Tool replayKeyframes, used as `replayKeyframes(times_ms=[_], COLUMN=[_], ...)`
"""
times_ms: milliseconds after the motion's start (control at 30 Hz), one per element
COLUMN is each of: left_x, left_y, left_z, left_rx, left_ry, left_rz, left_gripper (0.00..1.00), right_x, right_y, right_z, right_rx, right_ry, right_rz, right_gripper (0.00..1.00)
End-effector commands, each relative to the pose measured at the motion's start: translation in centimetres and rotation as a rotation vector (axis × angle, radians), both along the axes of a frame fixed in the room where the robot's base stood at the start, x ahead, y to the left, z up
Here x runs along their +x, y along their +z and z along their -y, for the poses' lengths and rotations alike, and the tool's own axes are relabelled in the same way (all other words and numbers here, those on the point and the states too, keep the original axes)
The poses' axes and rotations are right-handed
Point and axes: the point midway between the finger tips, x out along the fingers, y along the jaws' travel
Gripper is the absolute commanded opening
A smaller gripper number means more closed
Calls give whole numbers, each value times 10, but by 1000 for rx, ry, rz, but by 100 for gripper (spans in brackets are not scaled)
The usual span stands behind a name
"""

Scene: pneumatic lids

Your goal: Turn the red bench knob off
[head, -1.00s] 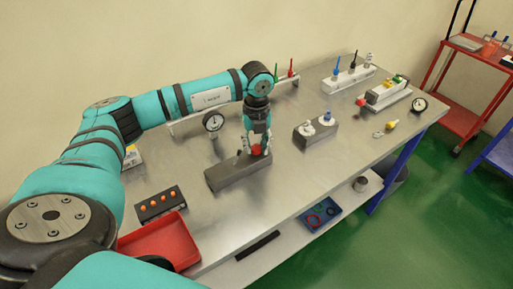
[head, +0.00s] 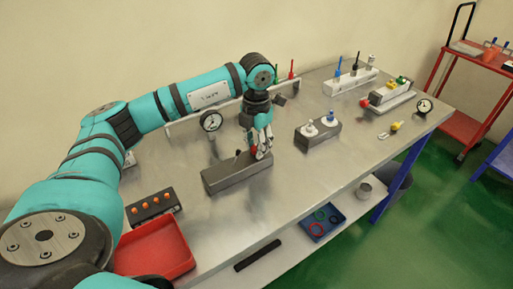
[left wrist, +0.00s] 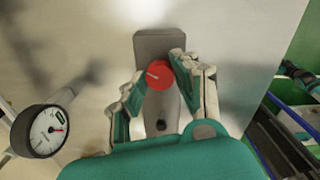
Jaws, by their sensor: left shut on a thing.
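The red knob (left wrist: 159,75) is a round disc with a pale line on its face, on top of a dark grey bench block (left wrist: 152,44). In the head view the block (head: 225,178) lies on the steel bench, and the knob (head: 254,150) shows only in part behind my fingers. My left gripper (left wrist: 157,73) is over the block with one finger on each side of the knob, shut on it. It also shows in the head view (head: 261,153), pointing down. My right gripper is not in view.
A gauge (head: 211,121) stands behind the block. A grey block with two fittings (head: 318,132) is to its right. A black strip with orange buttons (head: 152,207) and a red tray (head: 157,250) are at front left. Bare steel lies between the blocks.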

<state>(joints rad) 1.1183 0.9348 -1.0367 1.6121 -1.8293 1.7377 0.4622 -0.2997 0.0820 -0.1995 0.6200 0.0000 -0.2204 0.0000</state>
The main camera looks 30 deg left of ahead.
Motion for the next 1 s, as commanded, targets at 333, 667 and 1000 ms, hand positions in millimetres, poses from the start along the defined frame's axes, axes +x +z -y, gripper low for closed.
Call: replayKeyframes(times_ms=[333,667,1000], left_x=[1,1,1], left_y=[1,2,2], left_z=[-1,-1,-1], left_rx=[1,1,1], left_ry=[-209,-282,-286], left_rz=[5,5,5], left_gripper=[0,0,0], right_x=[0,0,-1], right_y=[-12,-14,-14], right_z=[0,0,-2], right_rx=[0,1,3], right_ry=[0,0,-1], right_rz=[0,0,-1], right_gripper=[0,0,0])
